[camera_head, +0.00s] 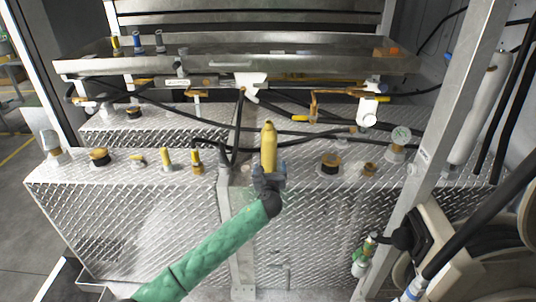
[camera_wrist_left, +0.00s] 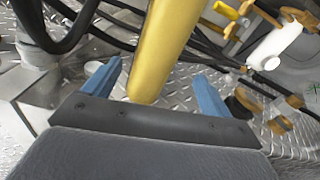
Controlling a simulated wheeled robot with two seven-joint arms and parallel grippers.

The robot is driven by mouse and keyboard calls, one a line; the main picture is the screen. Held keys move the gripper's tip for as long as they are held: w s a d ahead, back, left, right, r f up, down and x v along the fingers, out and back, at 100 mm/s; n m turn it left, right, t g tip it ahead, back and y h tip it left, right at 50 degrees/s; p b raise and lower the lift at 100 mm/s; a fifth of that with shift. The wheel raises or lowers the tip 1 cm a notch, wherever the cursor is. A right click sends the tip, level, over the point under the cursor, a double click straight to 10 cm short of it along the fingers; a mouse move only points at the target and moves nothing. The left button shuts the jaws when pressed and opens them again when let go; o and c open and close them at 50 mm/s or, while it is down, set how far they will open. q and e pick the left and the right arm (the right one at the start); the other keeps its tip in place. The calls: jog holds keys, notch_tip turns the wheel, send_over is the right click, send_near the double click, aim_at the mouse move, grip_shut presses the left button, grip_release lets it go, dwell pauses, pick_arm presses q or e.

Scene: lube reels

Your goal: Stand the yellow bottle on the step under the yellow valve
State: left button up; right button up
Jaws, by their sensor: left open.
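The yellow bottle (camera_head: 268,146) is slim, with a narrow top, and looks upright near the middle of the head view. My left gripper (camera_head: 268,172) is at its lower part, the arm in a green sleeve. In the left wrist view the bottle (camera_wrist_left: 162,45) rises between the two blue fingers of the open gripper (camera_wrist_left: 155,82), with gaps on both sides. The bottle's foot is hidden in the head view, and I cannot tell whether it touches the diamond-plate step (camera_head: 215,160). Yellow-orange valve handles (camera_head: 316,106) are on the piping behind; which one is meant is unclear. My right gripper is not in view.
Capped ports (camera_head: 330,160) and a gauge (camera_head: 401,134) stand on the step. Black hoses cross behind the bottle. A metal tray (camera_head: 220,64) above holds small yellow and blue bottles (camera_head: 137,42). A slanted metal post (camera_head: 440,130) and a hose reel bound the right.

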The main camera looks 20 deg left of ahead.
aim_at(269, 158)
pick_arm(q)
jog(key=shift+w+a+r+m, duration=0.3)
jog(key=shift+w+r+m, duration=0.2)
jog(key=shift+w+m, duration=0.15)
jog(key=shift+w+a+r, duration=0.1)
jog(key=shift+w+r, duration=0.1)
jog(key=shift+w, duration=0.25)
jog(key=shift+p+x, duration=0.5)
jog(key=shift+x, duration=0.6)
jog(key=shift+w+a, duration=0.1)
jog(key=shift+w, duration=0.05)
jog(key=p+x, duration=0.2)
jog(key=x, duration=0.1)
jog(key=shift+w+a+r, duration=0.1)
jog(key=shift+a+r, duration=0.05)
jog(key=shift+r, duration=0.1)
jog(key=shift+w+a+f, duration=0.15)
jog(key=shift+w+a, duration=0.05)
jog(key=shift+w, duration=0.5)
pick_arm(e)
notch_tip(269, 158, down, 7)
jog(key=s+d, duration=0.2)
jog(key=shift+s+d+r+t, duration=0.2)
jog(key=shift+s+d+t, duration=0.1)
pick_arm(q)
jog(key=c, duration=1.6)
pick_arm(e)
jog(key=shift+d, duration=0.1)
